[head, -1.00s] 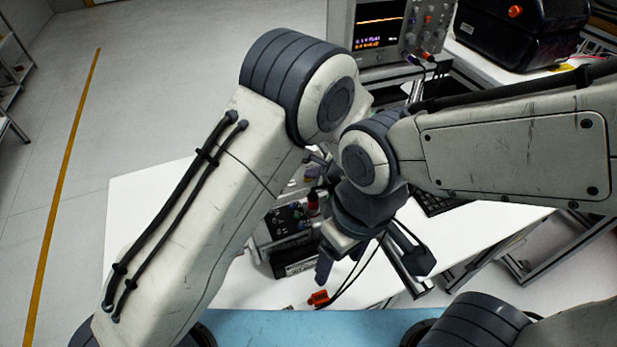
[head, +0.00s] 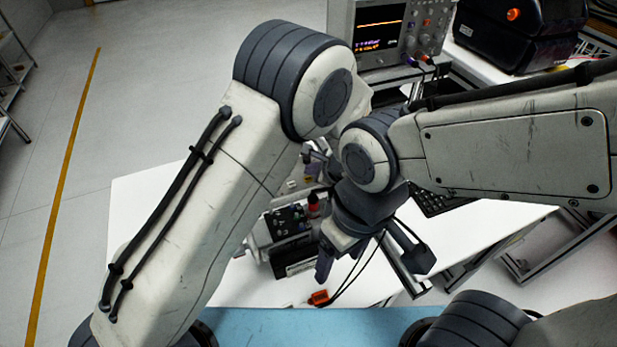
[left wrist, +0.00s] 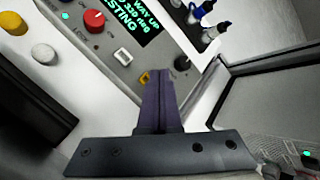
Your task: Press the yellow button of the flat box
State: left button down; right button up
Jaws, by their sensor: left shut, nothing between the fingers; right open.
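The flat box (left wrist: 108,62) is a grey panel with a lit green-text display, a red knob and a pale rectangular button in the left wrist view. Its small yellow rectangular button (left wrist: 144,77) lies just beside my left gripper (left wrist: 159,74), partly covered by the fingertips. The purple fingers are closed together and empty; I cannot tell whether they touch the button. In the head view my left gripper (head: 316,160) is mostly hidden behind the arms, and I cannot make out the yellow button. My right gripper (head: 329,262) is open and empty, lower down over the white table.
A dark device with knobs (head: 289,222) stands on the white table (head: 140,215). An orange piece (head: 319,297) lies near the front edge. An oscilloscope (head: 385,35) and a black case (head: 515,35) are at the back. A black stick (left wrist: 182,63) rises beside the fingers.

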pick_arm(q)
notch_tip(320, 180, up, 4)
jog(key=shift+r+p, duration=0.2)
jog(key=shift+p, duration=1.05)
jog(key=s+a+r+n+g, duration=0.1)
jog(key=s+a+r+n, duration=0.15)
jog(key=s, duration=0.25)
jog(key=s+a+r+n+g+h, duration=0.1)
jog(key=s+r+n+g, duration=0.1)
jog(key=s+r, duration=0.25)
jog(key=s+a+r+n+g, duration=0.1)
jog(key=s+a+r+n, duration=0.15)
jog(key=s, duration=0.25)
jog(key=s+r+n+g+h, duration=0.1)
jog(key=s+n+h, duration=0.1)
jog(key=s, duration=0.6)
jog(key=s+r+n+g+h, duration=0.1)
jog(key=s+n+g+h, duration=0.1)
jog(key=s, duration=0.6)
jog(key=shift+s+d+r+n+g+h, duration=0.35)
jog(key=shift+n+h, duration=0.25)
jog(key=shift+n, duration=0.4)
jog(key=shift+a+r, duration=0.1)
jog(key=shift+a, duration=0.05)
